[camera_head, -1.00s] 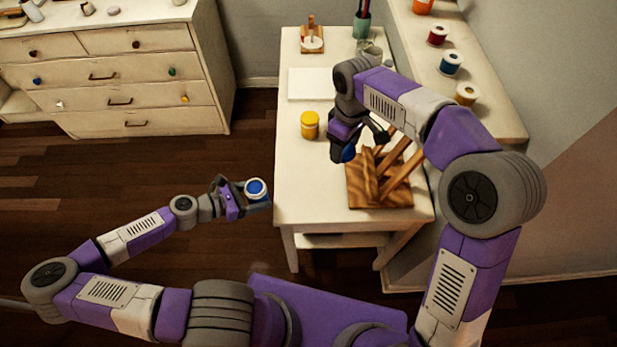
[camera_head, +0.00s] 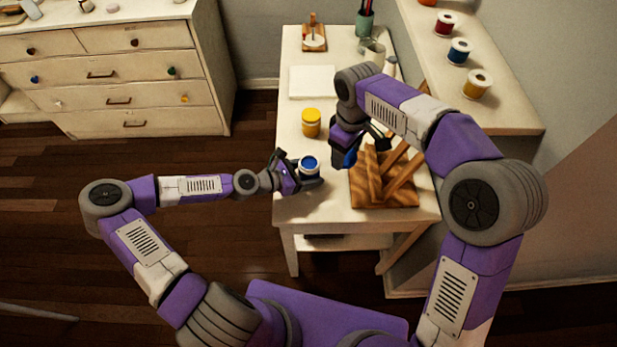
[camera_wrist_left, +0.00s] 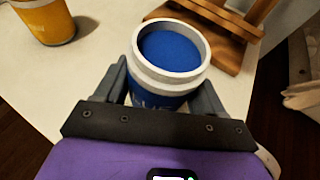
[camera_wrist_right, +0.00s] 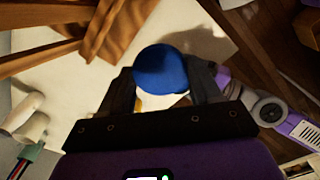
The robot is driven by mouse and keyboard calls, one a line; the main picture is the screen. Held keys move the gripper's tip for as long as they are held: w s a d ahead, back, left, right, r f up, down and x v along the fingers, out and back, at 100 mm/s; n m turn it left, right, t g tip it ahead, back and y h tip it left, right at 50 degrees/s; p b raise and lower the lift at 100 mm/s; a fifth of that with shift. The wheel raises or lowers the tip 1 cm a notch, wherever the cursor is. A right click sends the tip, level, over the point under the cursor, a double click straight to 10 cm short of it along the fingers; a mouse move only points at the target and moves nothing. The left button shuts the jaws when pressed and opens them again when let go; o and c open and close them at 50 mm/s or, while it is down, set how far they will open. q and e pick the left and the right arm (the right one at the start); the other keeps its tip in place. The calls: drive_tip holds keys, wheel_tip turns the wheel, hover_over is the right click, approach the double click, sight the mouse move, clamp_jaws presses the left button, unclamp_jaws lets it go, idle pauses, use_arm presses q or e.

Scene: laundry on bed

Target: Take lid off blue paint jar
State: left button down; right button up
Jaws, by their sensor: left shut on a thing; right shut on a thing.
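The blue paint jar (camera_head: 309,165) is in my left gripper (camera_head: 299,178), above the near left part of the table. In the left wrist view the jar (camera_wrist_left: 160,99) sits between the fingers, roughly upright, its white rim uncovered and blue paint showing inside. My right gripper (camera_head: 352,153) is to the right of the jar and apart from it. In the right wrist view the right gripper (camera_wrist_right: 165,88) is shut on a round blue lid (camera_wrist_right: 160,68). In the head view the lid is mostly hidden by the gripper.
A yellow paint jar (camera_head: 311,122) stands on the white table (camera_head: 293,143) behind the blue jar. A wooden easel (camera_head: 400,193) stands right of the jar, close to my right gripper. White paper (camera_head: 312,81) lies farther back. The shelf (camera_head: 500,112) at right holds several spools.

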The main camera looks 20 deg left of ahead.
use_arm(q)
drive_tip(key=shift+f+b, duration=0.3)
drive_tip(key=shift+f, duration=0.85)
drive_tip(key=shift+f, duration=0.1)
drive_tip(key=shift+c, duration=0.5)
unclamp_jaws()
